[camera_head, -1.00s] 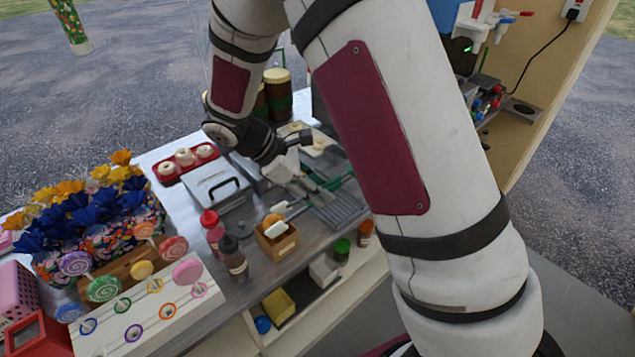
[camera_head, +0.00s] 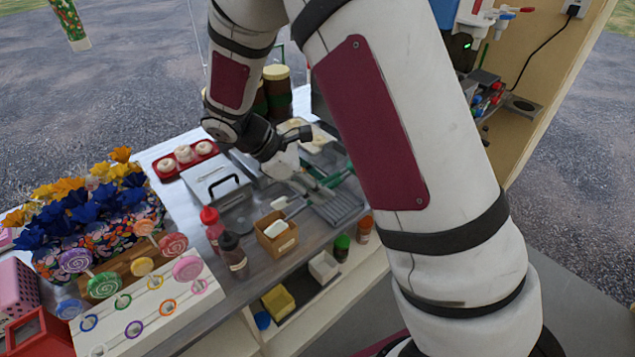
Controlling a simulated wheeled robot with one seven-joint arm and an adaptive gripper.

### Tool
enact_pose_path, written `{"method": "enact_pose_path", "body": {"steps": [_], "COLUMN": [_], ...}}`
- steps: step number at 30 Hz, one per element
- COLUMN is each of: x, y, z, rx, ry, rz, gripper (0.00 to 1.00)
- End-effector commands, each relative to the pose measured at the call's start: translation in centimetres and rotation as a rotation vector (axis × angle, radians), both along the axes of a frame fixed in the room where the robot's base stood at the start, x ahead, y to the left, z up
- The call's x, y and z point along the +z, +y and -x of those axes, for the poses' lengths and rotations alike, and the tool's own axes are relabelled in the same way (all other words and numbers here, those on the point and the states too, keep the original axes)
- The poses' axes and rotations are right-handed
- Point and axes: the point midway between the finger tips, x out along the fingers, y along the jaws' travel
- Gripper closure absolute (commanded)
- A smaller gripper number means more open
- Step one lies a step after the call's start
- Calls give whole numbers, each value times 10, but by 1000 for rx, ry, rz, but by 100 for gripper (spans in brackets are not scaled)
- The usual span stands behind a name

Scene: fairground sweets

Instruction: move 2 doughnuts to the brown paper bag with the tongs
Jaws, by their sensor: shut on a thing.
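My gripper (camera_head: 301,179) is over the metal worktop, right of the lidded steel container. It is shut on what look like the tongs (camera_head: 322,188), grey with green parts. The fingers and the tongs' ends are small and partly hidden, so I cannot tell whether anything is between the tips. Several pale doughnuts (camera_head: 184,153) sit on a red tray (camera_head: 163,172) at the back left, apart from my gripper. I cannot make out a brown paper bag for certain. A small open brown box (camera_head: 279,246) with a white thing in it stands at the front edge.
A steel container (camera_head: 216,187) with a black handle stands left of my gripper. A grey rack (camera_head: 343,210) lies to the right. Red (camera_head: 211,228) and dark (camera_head: 233,256) bottles stand left of the brown box. Flowers and a lollipop stand fill the front left.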

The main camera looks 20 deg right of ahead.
Motion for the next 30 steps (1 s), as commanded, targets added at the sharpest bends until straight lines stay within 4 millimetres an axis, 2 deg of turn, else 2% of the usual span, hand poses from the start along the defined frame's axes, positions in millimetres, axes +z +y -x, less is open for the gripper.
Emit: {"method": "enact_pose_path", "body": {"steps": [5,15,21,30], "x": [5,49,68,70], "y": [0,0,0,0], "z": [0,1,0,0], "rx": [0,0,0,0], "ry": [-2,-3,-2,0], "rz": [-1,-1,-1,0], "gripper": [65,65,65,65]}}
